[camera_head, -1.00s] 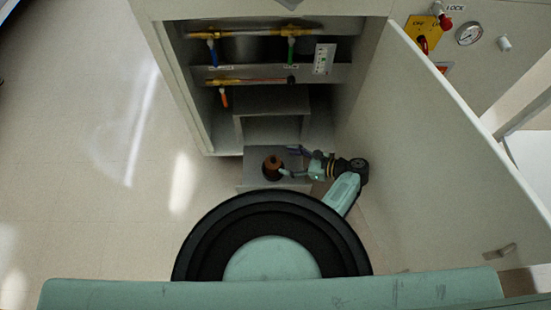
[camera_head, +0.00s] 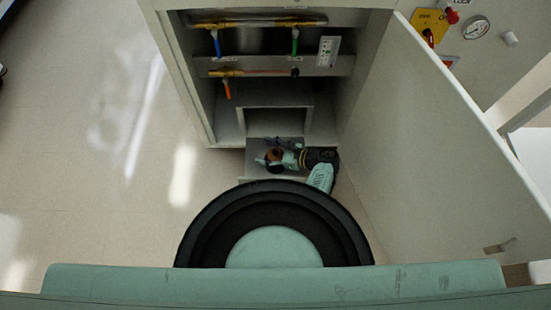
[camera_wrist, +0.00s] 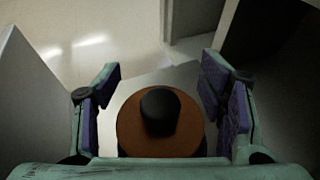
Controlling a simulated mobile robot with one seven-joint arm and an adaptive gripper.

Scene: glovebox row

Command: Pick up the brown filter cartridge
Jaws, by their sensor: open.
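The brown filter cartridge (camera_wrist: 133,133) is a round brown body with a black knob on top. In the wrist view it stands between the two purple-padded fingers of my gripper (camera_wrist: 160,95), with a visible gap on each side. My gripper is open. In the head view the brown filter cartridge (camera_head: 276,154) is partly covered by my gripper (camera_head: 268,160), which is over it on a grey step in front of the open cabinet.
The cabinet (camera_head: 232,135) has pipes with blue, green and orange valve handles (camera_head: 227,90) above. Its open door (camera_head: 420,140) stands close on the right. A grey box-like shelf (camera_head: 275,120) is just behind. The floor (camera_head: 90,160) on the left is clear.

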